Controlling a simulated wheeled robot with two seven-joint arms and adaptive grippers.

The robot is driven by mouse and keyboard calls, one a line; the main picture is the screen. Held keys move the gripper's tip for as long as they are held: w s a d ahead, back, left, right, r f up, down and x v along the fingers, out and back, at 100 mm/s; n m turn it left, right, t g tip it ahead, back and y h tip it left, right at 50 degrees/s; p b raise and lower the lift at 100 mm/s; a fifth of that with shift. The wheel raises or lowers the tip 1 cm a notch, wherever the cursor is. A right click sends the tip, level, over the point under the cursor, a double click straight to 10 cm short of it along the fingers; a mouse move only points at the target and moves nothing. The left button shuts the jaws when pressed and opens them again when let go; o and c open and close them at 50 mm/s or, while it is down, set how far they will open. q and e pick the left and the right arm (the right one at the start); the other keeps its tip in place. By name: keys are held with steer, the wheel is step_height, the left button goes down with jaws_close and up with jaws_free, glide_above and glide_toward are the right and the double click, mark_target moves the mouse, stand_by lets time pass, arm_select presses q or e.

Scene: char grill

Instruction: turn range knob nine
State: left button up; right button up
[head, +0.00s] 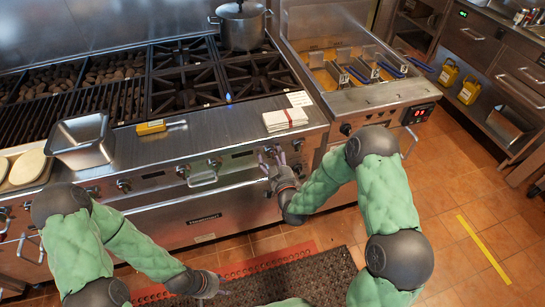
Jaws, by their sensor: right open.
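A row of dark range knobs runs along the steel front panel of the range (240,154). Several show, among them one knob (123,185) left of the middle, one (213,162) near the middle and one (297,143) at the right. No numbers are readable, so I cannot tell which is knob nine. My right gripper (272,156) is open at the right part of the panel, its fingers over or close to the knobs there; contact cannot be told. My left gripper (219,285) hangs low over the floor mat, away from the knobs; its fingers are too small to read.
A steel pan (82,141), a yellow-handled scraper (160,126) and folded white towels (285,118) lie along the range's front ledge. A pot (241,28) stands on the back burner. A fryer (350,85) adjoins at right. The tiled floor at right is clear.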

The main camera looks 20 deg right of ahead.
steer(key=c, duration=1.2)
steer(key=shift+o, duration=0.2)
steer(key=shift+f+m+b, duration=0.15)
steer(key=shift+m+b, duration=0.35)
steer(key=shift+m, duration=0.1)
steer(key=shift+s+m, duration=0.1)
steer(key=shift+m, duration=0.3)
steer(key=shift+a, duration=0.1)
steer(key=o, duration=1.2)
steer(key=shift+c, duration=0.2)
